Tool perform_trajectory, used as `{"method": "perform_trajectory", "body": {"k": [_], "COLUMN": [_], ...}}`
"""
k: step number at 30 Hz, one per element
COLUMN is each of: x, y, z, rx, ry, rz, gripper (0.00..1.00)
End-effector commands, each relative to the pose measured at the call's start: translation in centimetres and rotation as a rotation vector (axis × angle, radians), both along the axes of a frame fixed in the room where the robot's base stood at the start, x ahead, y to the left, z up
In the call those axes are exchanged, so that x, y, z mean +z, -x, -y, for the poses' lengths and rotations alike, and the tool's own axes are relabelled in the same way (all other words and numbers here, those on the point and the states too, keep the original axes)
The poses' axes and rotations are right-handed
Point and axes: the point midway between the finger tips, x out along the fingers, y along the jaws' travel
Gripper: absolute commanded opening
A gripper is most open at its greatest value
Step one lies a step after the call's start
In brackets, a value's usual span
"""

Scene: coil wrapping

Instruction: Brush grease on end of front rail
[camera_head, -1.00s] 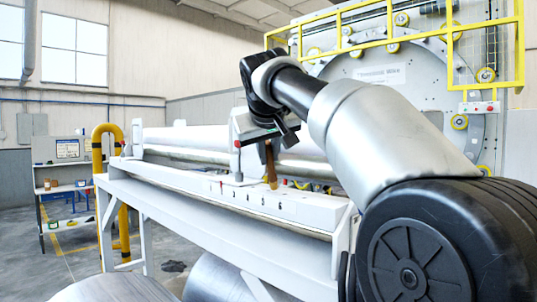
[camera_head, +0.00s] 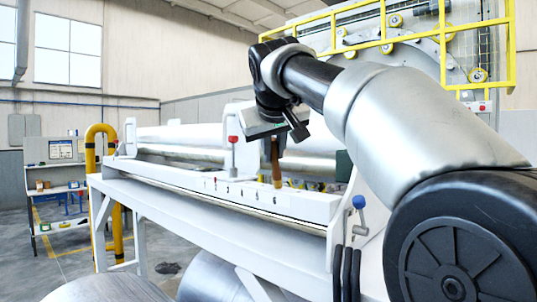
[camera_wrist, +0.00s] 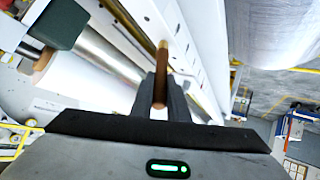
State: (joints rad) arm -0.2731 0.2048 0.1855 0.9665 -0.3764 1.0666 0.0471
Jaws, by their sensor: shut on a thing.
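My gripper (camera_head: 274,133) is shut on a brown brush (camera_head: 276,162), which hangs down with a lighter tip at its lower end. In the head view the brush tip appears at the white front rail (camera_head: 230,189), near the right-hand part of its row of black numbers. I cannot tell whether the tip touches the rail. In the wrist view my gripper (camera_wrist: 160,88) holds the brush handle (camera_wrist: 161,75) between its dark fingers. The brush points toward a long white rail (camera_wrist: 187,50) with holes.
A red-knobbed lever (camera_head: 232,150) stands behind the rail. A blue-knobbed lever (camera_head: 359,205) stands at the machine's right end. Shiny rollers (camera_head: 190,138) run behind the rail. A yellow post (camera_head: 92,150) and a shelf (camera_head: 55,185) stand at left.

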Motion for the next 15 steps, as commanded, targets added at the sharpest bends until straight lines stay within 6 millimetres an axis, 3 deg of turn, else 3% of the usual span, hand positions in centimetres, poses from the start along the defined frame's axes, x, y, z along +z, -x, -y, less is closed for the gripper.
{"method": "perform_trajectory", "body": {"k": [15], "x": [-0.1], "y": [2.0], "z": [2.6], "rx": [-0.001], "ry": [0.001], "rz": [0.0], "gripper": [0.0]}}
